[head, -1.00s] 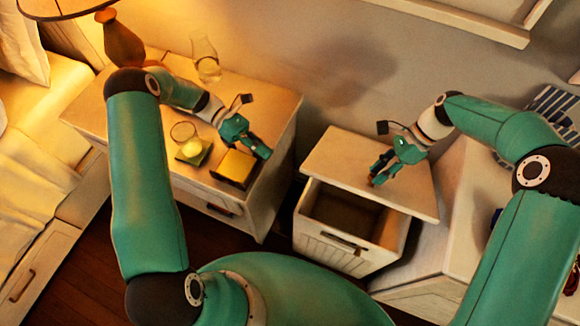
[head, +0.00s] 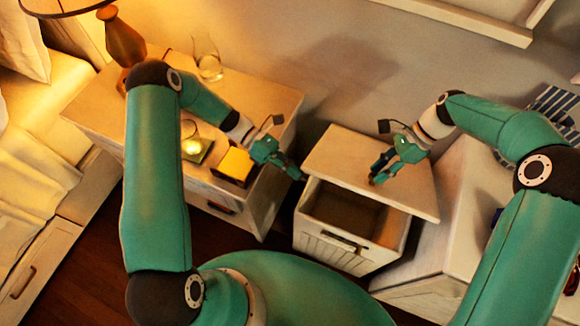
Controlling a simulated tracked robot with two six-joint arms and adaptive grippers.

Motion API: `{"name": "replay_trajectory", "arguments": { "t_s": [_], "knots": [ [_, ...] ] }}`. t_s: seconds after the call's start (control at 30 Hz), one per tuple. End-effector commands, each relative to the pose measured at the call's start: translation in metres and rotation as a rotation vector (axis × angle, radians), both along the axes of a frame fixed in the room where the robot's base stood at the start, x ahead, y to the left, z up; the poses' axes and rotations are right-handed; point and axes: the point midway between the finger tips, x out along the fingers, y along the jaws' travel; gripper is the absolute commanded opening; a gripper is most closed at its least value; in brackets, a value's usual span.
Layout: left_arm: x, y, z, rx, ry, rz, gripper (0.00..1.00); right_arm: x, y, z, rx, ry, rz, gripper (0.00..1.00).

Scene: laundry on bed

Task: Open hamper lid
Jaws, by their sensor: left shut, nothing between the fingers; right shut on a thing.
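The hamper (head: 330,239) is a white box with slatted sides and a dark handle on its front, standing in the middle right of the head view. Its flat white lid (head: 335,150) sits slid back, so the front part of the opening shows a dark, empty-looking inside. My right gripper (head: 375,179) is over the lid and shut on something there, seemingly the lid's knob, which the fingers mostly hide.
A nightstand (head: 265,92) on the left bears a lamp (head: 122,40), a glass carafe (head: 207,60), a lit candle (head: 192,146) and a yellow book or box (head: 236,164). A white cabinet (head: 460,215) stands right of the hamper. The bed (head: 40,165) is far left.

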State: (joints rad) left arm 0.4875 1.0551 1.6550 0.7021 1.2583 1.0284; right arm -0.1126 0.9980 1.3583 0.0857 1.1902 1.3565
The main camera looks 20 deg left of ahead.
Motion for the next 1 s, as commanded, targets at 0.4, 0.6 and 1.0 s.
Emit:
{"name": "replay_trajectory", "arguments": {
  "t_s": [0.4, 0.6, 1.0],
  "knots": [
    [0.014, 0.000, 0.020, -0.003, -0.003, 0.002, 0.00, 0.009, 0.003, -0.004, 0.004, -0.034, -0.012, 0.00],
    [0.015, 0.001, 0.021, -0.004, -0.008, 0.002, 0.00, 0.008, 0.003, -0.005, 0.002, -0.032, -0.009, 0.00],
    [0.015, 0.001, 0.020, -0.001, -0.005, 0.004, 0.00, 0.007, 0.001, -0.004, 0.001, -0.029, -0.010, 0.59]
  ]
}}
